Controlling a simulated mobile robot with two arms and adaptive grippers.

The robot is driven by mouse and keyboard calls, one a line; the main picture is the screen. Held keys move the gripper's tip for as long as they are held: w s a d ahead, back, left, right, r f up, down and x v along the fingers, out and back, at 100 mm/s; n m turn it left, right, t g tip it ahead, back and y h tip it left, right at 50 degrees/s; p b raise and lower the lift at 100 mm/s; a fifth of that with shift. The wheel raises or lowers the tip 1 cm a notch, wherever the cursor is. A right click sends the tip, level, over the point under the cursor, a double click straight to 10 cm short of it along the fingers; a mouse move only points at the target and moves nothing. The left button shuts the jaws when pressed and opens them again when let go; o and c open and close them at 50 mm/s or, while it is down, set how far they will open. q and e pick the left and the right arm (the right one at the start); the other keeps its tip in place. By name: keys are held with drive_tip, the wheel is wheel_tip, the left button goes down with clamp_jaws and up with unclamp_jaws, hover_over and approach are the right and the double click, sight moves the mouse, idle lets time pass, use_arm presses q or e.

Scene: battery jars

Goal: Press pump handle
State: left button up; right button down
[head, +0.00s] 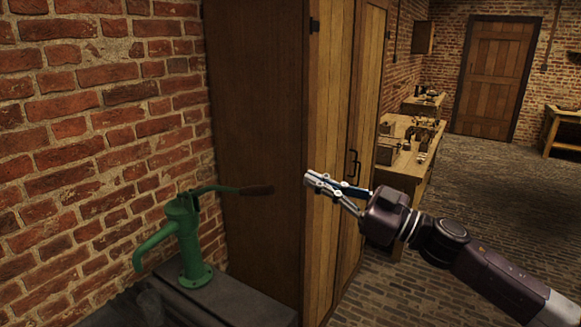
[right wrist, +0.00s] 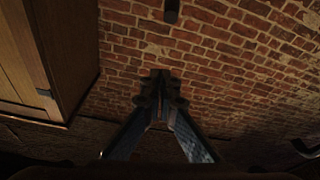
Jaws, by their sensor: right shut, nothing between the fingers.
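The green hand pump (head: 188,240) stands upright on a dark stone ledge in the head view, its spout toward the left. Its handle (head: 256,190) has a dark grip and reaches out to the right, about level. My right gripper (head: 308,180) is shut and empty, to the right of the handle's end in the picture and apart from it. In the right wrist view its fingertips (right wrist: 160,76) meet in front of the brick wall. A dark rounded end (right wrist: 172,10) shows at the top of that view, probably the handle's grip. My left gripper is not in view.
A tall wooden cabinet (head: 338,110) stands just behind the handle and my right gripper. The brick wall (head: 90,150) is at the left. The ledge (head: 245,308) bears the pump. Workbenches (head: 412,165) stand farther back, and the floor at the right is open.

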drive_tip(key=s+a+f+p+x, duration=0.1)
drive_tip(key=p+x, duration=0.4)
drive_tip(key=x, duration=0.5)
drive_tip(key=f, duration=0.1)
drive_tip(key=d+f, duration=0.1)
drive_tip(key=f+p, duration=0.1)
drive_tip(key=f, duration=0.1)
drive_tip(key=shift+w+d, duration=0.25)
drive_tip(key=shift+w, duration=0.15)
drive_tip(key=shift+a+f, duration=0.1)
